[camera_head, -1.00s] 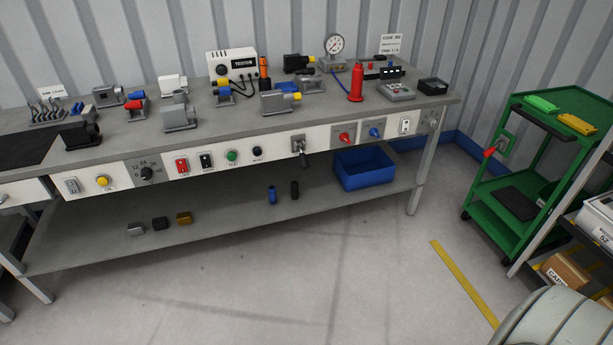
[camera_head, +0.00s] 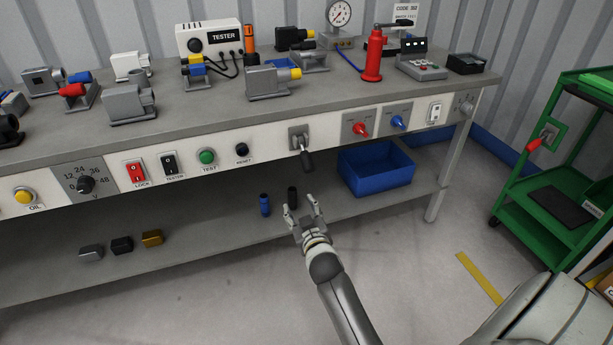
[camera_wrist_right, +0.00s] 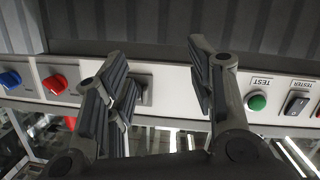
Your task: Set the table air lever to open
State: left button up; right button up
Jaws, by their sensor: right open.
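A lever with a dark handle (camera_head: 306,160) hangs down, slightly tilted, from a grey plate (camera_head: 299,133) on the bench's white front panel. I cannot read a label on it. My right gripper (camera_head: 301,205) is open and empty, below the lever and apart from it, in front of the lower shelf. In the right wrist view the two fingers (camera_wrist_right: 155,80) are spread, and the lever's grey plate (camera_wrist_right: 144,82) shows partly behind the left-hand finger. The lever's handle is mostly hidden there. My left gripper is not in view.
Red (camera_head: 361,129) and blue (camera_head: 398,122) knobs sit right of the lever; the green TEST button (camera_head: 207,156) and black RESET button (camera_head: 242,150) sit left. A blue bin (camera_head: 377,172) stands on the lower shelf. A green cart (camera_head: 545,222) with a red lever (camera_head: 535,144) stands at right.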

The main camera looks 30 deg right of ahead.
jog(key=m+t+h+b, duration=0.1)
jog(key=h+b, duration=0.1)
send_near(308, 166)
jog(key=w, duration=0.2)
jog(key=x, duration=0.3)
jog(key=b+x, duration=0.1)
jog(key=x, duration=0.2)
jog(key=b+x, duration=0.1)
jog(key=x, duration=0.2)
jog(key=shift+s+d, duration=0.1)
jog(key=shift+d, duration=0.3)
jog(key=shift+w+d, duration=0.3)
jog(key=shift+w, duration=0.35)
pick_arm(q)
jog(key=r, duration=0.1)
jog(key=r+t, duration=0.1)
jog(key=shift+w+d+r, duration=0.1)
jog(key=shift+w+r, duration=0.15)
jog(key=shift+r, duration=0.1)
pick_arm(e)
grip_shut()
